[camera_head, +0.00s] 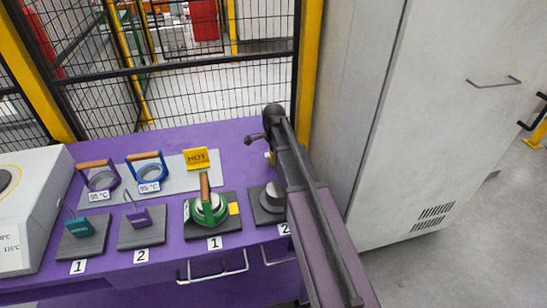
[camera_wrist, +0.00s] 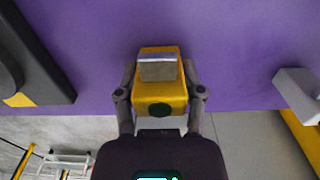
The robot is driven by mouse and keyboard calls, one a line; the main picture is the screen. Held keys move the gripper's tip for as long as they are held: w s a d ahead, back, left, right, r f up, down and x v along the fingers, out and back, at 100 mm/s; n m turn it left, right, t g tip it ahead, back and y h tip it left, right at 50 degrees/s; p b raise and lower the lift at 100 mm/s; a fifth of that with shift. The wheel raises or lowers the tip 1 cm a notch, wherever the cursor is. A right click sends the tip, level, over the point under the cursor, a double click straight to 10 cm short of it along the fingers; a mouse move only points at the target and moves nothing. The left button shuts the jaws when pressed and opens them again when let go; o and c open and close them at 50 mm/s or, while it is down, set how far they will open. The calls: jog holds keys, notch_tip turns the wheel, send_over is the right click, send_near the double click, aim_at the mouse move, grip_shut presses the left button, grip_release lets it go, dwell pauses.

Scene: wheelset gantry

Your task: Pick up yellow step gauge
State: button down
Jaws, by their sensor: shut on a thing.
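The yellow step gauge (camera_wrist: 160,98) is in the middle of the wrist view. It is a yellow block with a silver-grey step at its far end and a dark round spot on its near face. My gripper (camera_wrist: 160,78) is shut on it, one grey finger against each side. Purple table surface shows beyond it; I cannot tell whether the gauge touches the table.
The purple table (camera_head: 235,140) holds a green ring tool (camera_head: 207,212) on dark plate 1, dark plate 2 partly behind my arm, handled rings, a yellow HOT sign (camera_head: 196,158) and two small stands. A grey cabinet (camera_head: 430,130) stands right; a mesh fence is behind.

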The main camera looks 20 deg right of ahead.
jog(key=shift+r+p, duration=4.85)
jog(key=shift+r, duration=0.1)
jog(key=shift+s, duration=0.15)
